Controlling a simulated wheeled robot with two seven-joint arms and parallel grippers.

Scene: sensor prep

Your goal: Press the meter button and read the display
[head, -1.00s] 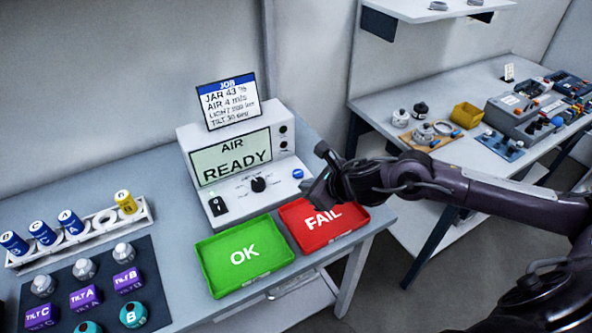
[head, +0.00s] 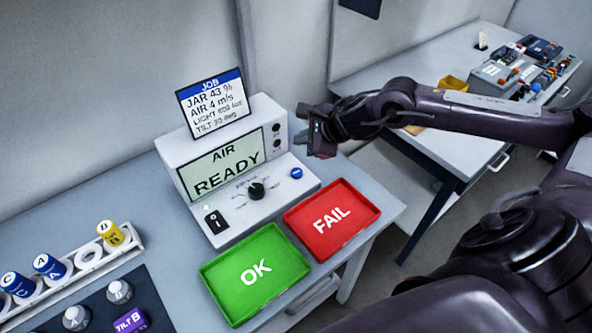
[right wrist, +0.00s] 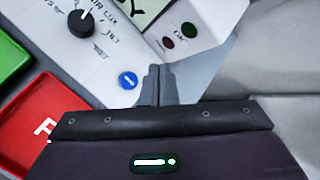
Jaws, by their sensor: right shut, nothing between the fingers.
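The grey meter (head: 283,198) stands on the bench, its display (head: 222,163) reading "AIR READY". Its sloping panel carries a blue round button (head: 296,173), a black dial knob (head: 257,191) and a dark switch (head: 214,221). My right gripper (head: 300,124) is shut and empty, beside the meter's right end, above and behind the blue button in the picture. In the right wrist view, the shut fingertips (right wrist: 155,72) appear just right of the blue button (right wrist: 128,80), with no clear contact. My left gripper is out of view.
A job card (head: 213,103) stands on the meter; some lines are blurred. A green OK tray (head: 225,279) and red FAIL tray (head: 346,196) lie in front. A rack (head: 70,277) of labelled cylinders is at left. A second bench (head: 440,60) stands behind my right arm.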

